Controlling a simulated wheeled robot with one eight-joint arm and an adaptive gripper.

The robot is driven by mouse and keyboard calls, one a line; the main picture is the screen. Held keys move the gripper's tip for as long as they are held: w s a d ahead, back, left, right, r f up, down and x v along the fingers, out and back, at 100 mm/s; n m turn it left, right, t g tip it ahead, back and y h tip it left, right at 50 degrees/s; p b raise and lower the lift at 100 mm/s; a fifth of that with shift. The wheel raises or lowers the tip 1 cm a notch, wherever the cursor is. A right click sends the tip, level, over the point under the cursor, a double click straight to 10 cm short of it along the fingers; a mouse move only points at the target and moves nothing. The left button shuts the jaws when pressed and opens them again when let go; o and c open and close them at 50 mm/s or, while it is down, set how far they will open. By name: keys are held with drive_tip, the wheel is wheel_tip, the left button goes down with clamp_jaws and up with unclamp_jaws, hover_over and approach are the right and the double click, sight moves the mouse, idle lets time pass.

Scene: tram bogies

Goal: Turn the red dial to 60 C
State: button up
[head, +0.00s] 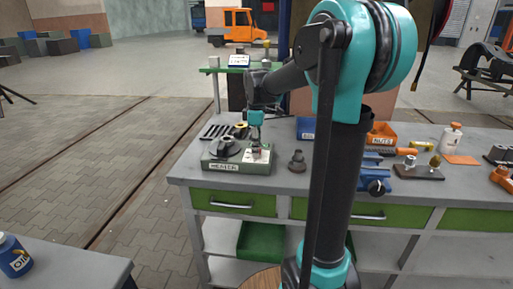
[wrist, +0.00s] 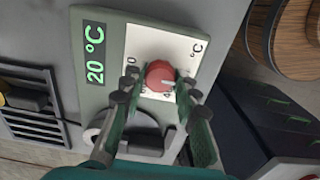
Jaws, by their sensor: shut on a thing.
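The red dial (wrist: 160,74) sits on a white scale plate on the green-grey heater box (head: 225,167). The green display (wrist: 95,54) on the box reads 20 °C. Scale figures around the dial are partly covered by my fingers, and the pointer setting is hard to read. My gripper (wrist: 160,82) has one finger on each side of the dial and is shut on it. In the head view my gripper (head: 257,146) reaches down to the right part of the heater, and the dial is mostly hidden there.
A dark round fitting (head: 297,162) stands on the grey bench right of the heater. A blue bin (head: 306,128), an orange bin (head: 381,135) and a white bottle (head: 451,139) stand further right. Black tools (head: 214,131) lie behind the heater.

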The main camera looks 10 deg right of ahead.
drive_tip(key=shift+m, duration=0.4)
drive_tip(key=m, duration=0.4)
drive_tip(key=shift+m, duration=0.4)
drive_tip(key=m, duration=1.2)
drive_tip(key=shift+m, duration=0.4)
drive_tip(key=m, duration=0.5)
drive_tip(key=shift+m, duration=0.3)
drive_tip(key=o, duration=1.2)
drive_tip(key=shift+c, duration=0.2)
